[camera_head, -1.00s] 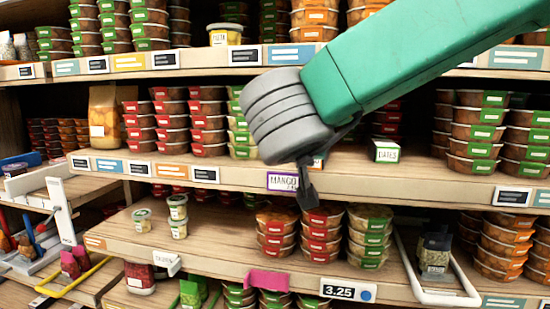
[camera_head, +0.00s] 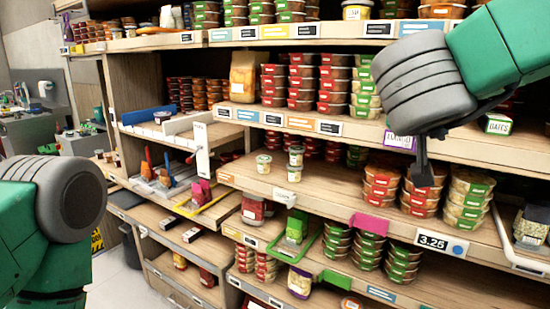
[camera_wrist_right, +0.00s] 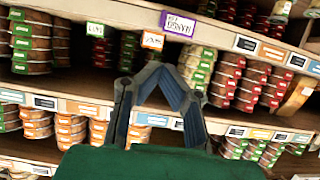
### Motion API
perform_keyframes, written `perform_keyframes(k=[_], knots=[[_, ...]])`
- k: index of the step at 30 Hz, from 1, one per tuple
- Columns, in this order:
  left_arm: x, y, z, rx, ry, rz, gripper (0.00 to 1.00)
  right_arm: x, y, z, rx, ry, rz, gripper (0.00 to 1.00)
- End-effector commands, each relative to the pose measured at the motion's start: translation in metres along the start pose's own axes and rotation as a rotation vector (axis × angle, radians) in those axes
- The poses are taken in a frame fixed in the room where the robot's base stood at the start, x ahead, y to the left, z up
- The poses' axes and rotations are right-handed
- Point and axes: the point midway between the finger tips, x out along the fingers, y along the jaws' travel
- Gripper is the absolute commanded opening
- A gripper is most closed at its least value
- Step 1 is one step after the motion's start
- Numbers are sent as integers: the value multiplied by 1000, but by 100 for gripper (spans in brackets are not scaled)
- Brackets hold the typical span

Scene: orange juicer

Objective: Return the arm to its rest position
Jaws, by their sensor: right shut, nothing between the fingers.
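My right arm comes in from the upper right of the head view, a green link (camera_head: 495,50) with a grey ribbed wrist.
Shelves (camera_head: 285,178) packed with stacked tubs fill the middle and right. Open floor (camera_head: 120,285) shows at lower left, with a counter (camera_head: 35,130) behind.

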Motion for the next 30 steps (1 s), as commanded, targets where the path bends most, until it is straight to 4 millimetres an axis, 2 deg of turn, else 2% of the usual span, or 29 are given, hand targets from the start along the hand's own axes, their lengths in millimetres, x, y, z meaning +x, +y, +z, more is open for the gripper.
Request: perform_keyframes(k=[1, 9, 14, 17, 20, 23, 26, 27, 29, 30], knots=[[0, 0, 0, 1, 0, 1, 40, 0, 1, 0, 1, 0, 0, 0], [11, 1, 1, 2, 0, 1, 40, 29, -15, 46, -42, -2, -21, 0], [20, 1, 1, 2, 1, 1, 40, 48, -20, 85, -73, -10, -45, 0], [26, 1, 1, 1, 0, 1, 40, 62, -20, 116, -95, -22, -66, 0], [34, 1, 2, 1, 0, 1, 40, 81, -18, 157, -125, -47, -96, 0], [44, 1, 2, 1, 0, 0, 40, 102, -13, 212, -163, -92, -135, 0], [57, 1, 3, 1, 0, 0, 40, 121, -3, 284, -212, -164, -187, 0], [62, 1, 4, 1, 0, 1, 40, 127, 3, 315, -231, -200, -208, 0], [70, 1, 4, 1, 0, 1, 40, 131, 12, 360, -260, -258, -242, 0], [74, 1, 4, 1, 0, 1, 40, 132, 20, 390, -280, -301, -262, 0]])
